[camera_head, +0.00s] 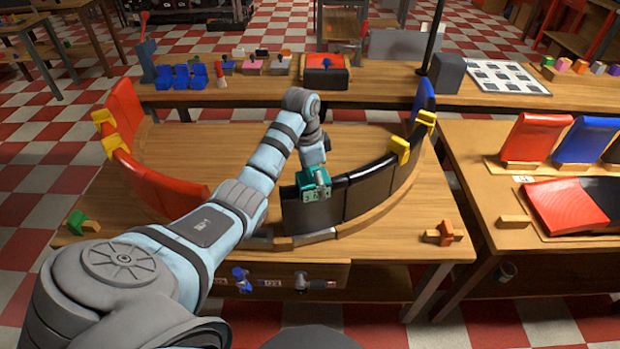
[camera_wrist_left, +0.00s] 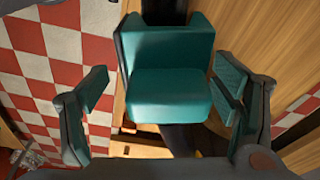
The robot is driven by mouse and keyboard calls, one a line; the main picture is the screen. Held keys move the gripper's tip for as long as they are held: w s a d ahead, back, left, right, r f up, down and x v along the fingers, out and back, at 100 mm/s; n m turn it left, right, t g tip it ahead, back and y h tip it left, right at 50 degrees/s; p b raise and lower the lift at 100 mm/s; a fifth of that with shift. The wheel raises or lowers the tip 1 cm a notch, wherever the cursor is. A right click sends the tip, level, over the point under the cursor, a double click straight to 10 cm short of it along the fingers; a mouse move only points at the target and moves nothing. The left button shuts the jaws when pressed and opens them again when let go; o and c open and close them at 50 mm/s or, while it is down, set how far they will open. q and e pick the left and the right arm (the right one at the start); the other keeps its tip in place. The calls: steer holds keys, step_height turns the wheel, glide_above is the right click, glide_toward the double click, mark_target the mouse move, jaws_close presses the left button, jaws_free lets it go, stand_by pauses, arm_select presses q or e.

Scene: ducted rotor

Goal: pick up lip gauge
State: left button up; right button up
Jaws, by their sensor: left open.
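The lip gauge, taken to be the teal stepped block (camera_head: 313,185), sits at the upper edge of a black curved panel (camera_head: 358,190) on the near side of the ring. In the left wrist view the gauge (camera_wrist_left: 170,90) fills the middle, with a flat near face and a raised back step. My left gripper (camera_head: 314,163) is right above it. Its two fingers stand open on either side of the gauge, with visible gaps. The underside of the gauge and its contact with the panel are hidden. My right gripper is not in view.
Red panels (camera_head: 150,180) form the ring's left side, with yellow clips (camera_head: 400,148) at several panel joints. An orange-brown piece (camera_head: 443,233) lies on the table front right, and a green one (camera_head: 78,222) front left. The ring's middle is bare wood.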

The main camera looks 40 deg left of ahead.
arm_select(q)
steer(key=shift+w+a+f, duration=0.1)
steer(key=shift+a+f, duration=0.05)
steer(key=shift+c, duration=0.6)
steer(key=shift+p, duration=0.3)
steer(key=c, duration=1.2)
step_height(320, 180, up, 4)
steer(key=shift+r+p, duration=0.15)
steer(key=shift+p, duration=0.15)
step_height(320, 180, up, 6)
steer(key=p, duration=0.5)
steer(key=shift+r, duration=0.1)
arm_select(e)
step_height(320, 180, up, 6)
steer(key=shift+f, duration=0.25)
arm_select(q)
steer(key=shift+f, duration=0.2)
